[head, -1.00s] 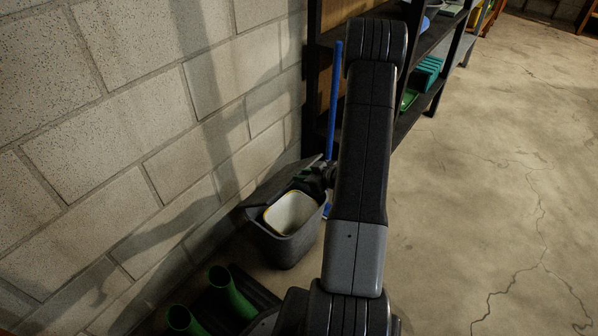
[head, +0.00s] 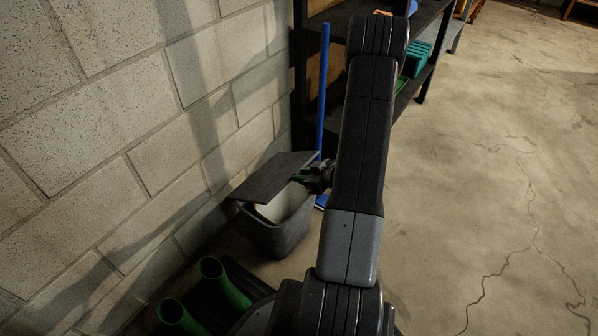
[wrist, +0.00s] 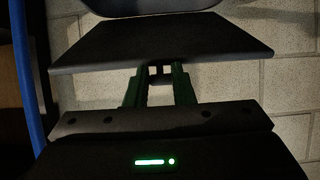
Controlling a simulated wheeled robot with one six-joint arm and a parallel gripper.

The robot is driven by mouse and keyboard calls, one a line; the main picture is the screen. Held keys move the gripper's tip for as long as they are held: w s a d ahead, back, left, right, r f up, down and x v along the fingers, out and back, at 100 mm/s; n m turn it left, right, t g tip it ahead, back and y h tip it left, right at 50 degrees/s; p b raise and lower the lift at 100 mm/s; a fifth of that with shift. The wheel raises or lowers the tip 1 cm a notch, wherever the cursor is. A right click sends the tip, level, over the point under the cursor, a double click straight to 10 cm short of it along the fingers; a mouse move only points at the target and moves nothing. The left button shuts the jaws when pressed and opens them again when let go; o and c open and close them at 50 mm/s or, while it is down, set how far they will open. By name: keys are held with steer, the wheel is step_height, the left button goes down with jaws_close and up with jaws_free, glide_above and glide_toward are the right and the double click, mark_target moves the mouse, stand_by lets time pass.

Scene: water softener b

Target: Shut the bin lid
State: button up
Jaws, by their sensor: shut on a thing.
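The dark grey bin (head: 283,236) stands on the floor by the block wall. Its flat dark lid (head: 272,175) is partly lowered and tilted over the opening. A gap still shows the pale inside (head: 283,205). My gripper (head: 306,178) is at the lid's right edge, partly hidden by my own arm. In the wrist view the lid (wrist: 160,42) lies across the fingertips, and my gripper (wrist: 160,72) is shut on its edge.
A blue pole (head: 322,95) stands behind the bin, beside a dark shelf unit (head: 300,80). The concrete floor (head: 490,190) on the right is clear.

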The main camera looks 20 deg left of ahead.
steer(key=shift+s+d+f+b, duration=0.2)
steer(key=shift+d+f+b, duration=0.15)
steer(key=shift+f, duration=0.2)
steer(key=shift+s+d+f+b, duration=0.2)
steer(key=shift+d+f, duration=0.15)
steer(key=shift+f, duration=0.3)
step_height(320, 180, down, 7)
steer(key=d+b, duration=0.2)
steer(key=b, duration=0.3)
steer(key=shift+s+d, duration=0.2)
steer(key=shift+s, duration=0.2)
steer(key=f, duration=0.1)
steer(key=f+b, duration=0.1)
steer(key=f, duration=0.1)
steer(key=shift+s+d+f, duration=0.1)
steer(key=shift+d+f, duration=0.15)
steer(key=shift+f, duration=0.1)
steer(key=o, duration=0.9)
